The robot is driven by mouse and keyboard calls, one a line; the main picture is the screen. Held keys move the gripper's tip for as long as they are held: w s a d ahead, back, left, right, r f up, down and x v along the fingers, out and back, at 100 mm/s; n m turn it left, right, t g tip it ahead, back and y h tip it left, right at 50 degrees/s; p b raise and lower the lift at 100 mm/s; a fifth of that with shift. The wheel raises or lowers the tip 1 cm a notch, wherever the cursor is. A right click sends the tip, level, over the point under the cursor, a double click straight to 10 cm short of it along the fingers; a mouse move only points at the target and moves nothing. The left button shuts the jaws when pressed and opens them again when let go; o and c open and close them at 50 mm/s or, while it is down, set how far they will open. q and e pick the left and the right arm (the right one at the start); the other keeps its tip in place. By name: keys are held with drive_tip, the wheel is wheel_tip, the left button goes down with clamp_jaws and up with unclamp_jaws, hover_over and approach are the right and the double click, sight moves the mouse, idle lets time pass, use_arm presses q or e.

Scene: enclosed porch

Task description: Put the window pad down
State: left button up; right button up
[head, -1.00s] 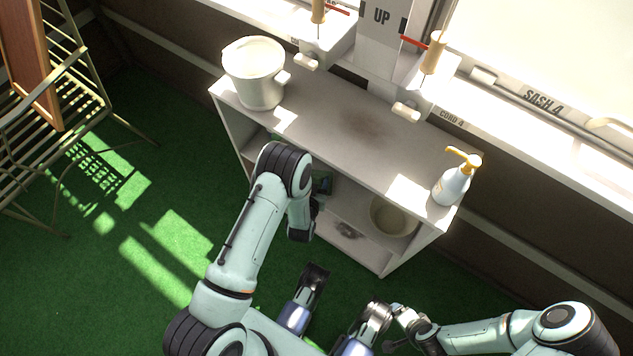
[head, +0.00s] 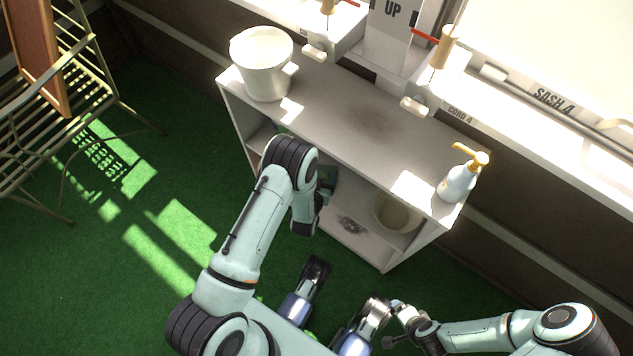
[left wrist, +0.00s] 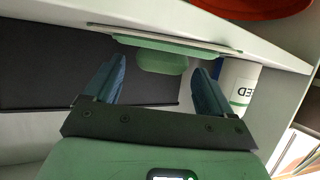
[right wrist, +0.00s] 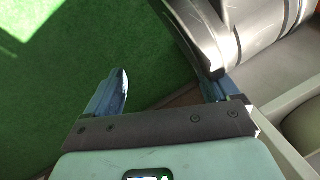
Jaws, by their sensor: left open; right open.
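The window pad (left wrist: 162,62) has a green body and handle with a thin white strip along one side. In the left wrist view it lies beyond and between my left fingertips. In the head view a small patch of green (head: 327,177), probably the pad, shows inside the shelf unit, mostly hidden by my left arm. My left gripper (left wrist: 158,75) is open, its blue fingers apart with a gap to the handle. My right gripper (right wrist: 170,82) is open and empty above the green floor, with grey metal parts of mine beside one finger.
The white shelf unit (head: 330,88) holds a white pot (head: 264,68) and a pump bottle (head: 460,180) on top, and a cream bowl (head: 395,213) below. A white labelled bottle (left wrist: 240,84) stands beside the pad. A slatted chair (head: 70,60) is left; green floor is clear between.

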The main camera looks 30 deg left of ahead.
use_arm(q)
drive_tip(key=p+v, duration=0.3)
drive_tip(key=v, duration=0.9)
drive_tip(key=s+d+f+g+h, duration=0.2)
drive_tip(key=s+g+h, duration=0.1)
drive_tip(key=s+g, duration=0.2)
drive_tip(key=s+d+f+n+g+h, duration=0.1)
drive_tip(key=s+d+f+g+h, duration=0.2)
drive_tip(key=s+g, duration=0.2)
drive_tip(key=shift+s+d+f+g+h, duration=0.2)
drive_tip(key=shift+s+f+g+h, duration=0.1)
drive_tip(key=shift+s, duration=0.7)
use_arm(e)
drive_tip(key=shift+t+y, duration=0.3)
drive_tip(key=r, duration=0.1)
drive_tip(key=a+r, duration=0.1)
drive_tip(key=r, duration=0.1)
drive_tip(key=w+a+r, duration=0.1)
drive_tip(key=r, duration=0.1)
drive_tip(key=shift+r, duration=0.1)
